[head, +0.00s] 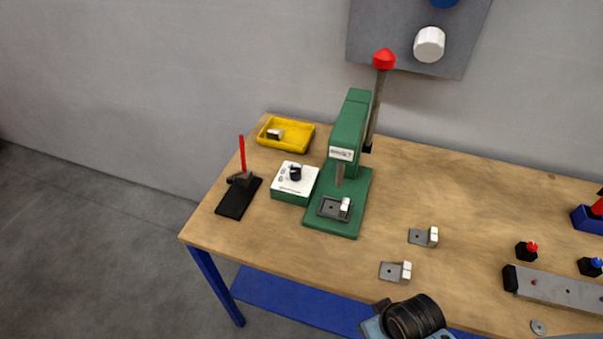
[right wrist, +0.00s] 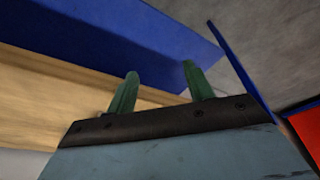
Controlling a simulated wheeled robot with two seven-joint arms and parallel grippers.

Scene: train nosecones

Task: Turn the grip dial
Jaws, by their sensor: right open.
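The grip dial (head: 295,173) is a small black knob on the white top of a green box (head: 290,196), left of the green press. Small dark marks sit beside the knob, too small to read. My right gripper (right wrist: 160,70) shows two green fingers spread apart with nothing between them, close to the wooden table edge and a blue surface. The dial is not in the right wrist view. In the head view, part of my arm shows at the bottom, away from the dial; its fingers are not visible there. My left gripper is not in view.
The green press (head: 350,135) with a red-knobbed lever (head: 384,60) stands right of the box. A yellow tray (head: 297,136) is behind and a black stand with a red rod (head: 242,153) is left. Small metal pieces (head: 420,237) lie on the table (head: 470,190).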

